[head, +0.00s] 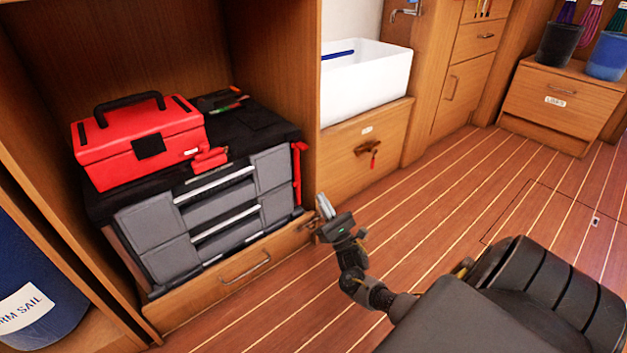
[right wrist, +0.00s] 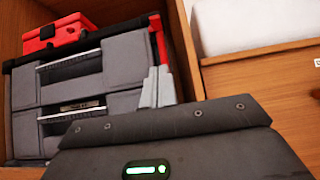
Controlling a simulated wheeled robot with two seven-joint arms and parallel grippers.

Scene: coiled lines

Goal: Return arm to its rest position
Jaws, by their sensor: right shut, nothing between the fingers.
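My right gripper (head: 324,207) is in the head view at the lower middle, in front of the gap between the tool chest and the wooden drawer front. It is shut and empty. Its fingertips show in the right wrist view (right wrist: 158,87), side by side, with the grey drawers of the tool chest behind them. My right arm reaches up from the lower right of the head view, bent above the floor. My left gripper is not in either view.
A grey tool chest (head: 215,209) with a red toolbox (head: 140,146) on top stands in a wooden cabinet. A white basin (head: 370,85) sits on a wooden drawer unit (head: 345,163) with a key in its lock. The plank floor (head: 440,220) is clear.

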